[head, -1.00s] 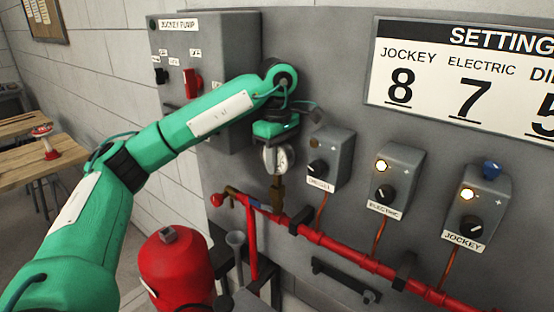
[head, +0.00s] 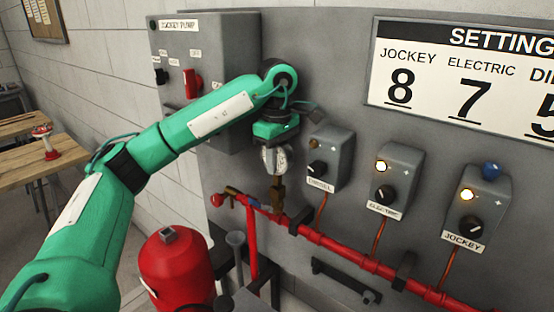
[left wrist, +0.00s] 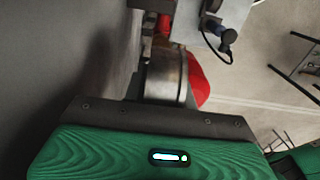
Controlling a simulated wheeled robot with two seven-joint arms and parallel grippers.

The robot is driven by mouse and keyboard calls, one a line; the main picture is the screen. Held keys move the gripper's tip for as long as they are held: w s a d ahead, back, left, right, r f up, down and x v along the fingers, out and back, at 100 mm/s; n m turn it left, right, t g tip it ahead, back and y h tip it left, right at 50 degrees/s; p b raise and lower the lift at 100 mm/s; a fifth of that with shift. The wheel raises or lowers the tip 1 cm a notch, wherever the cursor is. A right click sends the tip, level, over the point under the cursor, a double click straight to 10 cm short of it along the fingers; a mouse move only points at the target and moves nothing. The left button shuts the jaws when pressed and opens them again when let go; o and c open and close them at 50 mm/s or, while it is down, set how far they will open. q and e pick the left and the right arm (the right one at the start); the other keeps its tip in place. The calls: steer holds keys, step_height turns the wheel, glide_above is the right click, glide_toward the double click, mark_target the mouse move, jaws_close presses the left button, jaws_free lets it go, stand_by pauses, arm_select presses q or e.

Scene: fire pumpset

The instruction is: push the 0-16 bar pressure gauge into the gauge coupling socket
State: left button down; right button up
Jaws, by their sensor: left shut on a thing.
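My left gripper (head: 275,150) points down beside the grey panel and is shut on the pressure gauge (head: 269,160). The round metal case of the gauge (left wrist: 166,76) also shows in the left wrist view, just beyond the gripper body. In the head view the gauge stands upright with its dial mostly turned away or covered. The brass gauge coupling socket (head: 277,196) is directly below it, on the red pipe. The gauge's lower end is at the socket's top; how deep it sits is too small to tell. My right gripper is not in view.
The red pipe (head: 345,256) runs along the panel. The diesel switch box (head: 331,158) is close to the right of the gripper. The jockey pump box (head: 205,80) is behind my left arm. A red tank (head: 176,268) stands below.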

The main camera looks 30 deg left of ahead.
arm_select(q)
steer(key=shift+f+b, duration=0.55)
steer(key=shift+f, duration=0.3)
steer(key=c, duration=1)
jaws_free()
steer(key=shift+c, duration=0.2)
step_height(320, 180, up, 14)
steer(key=shift+f+p, duration=0.1)
steer(key=shift+p, duration=0.55)
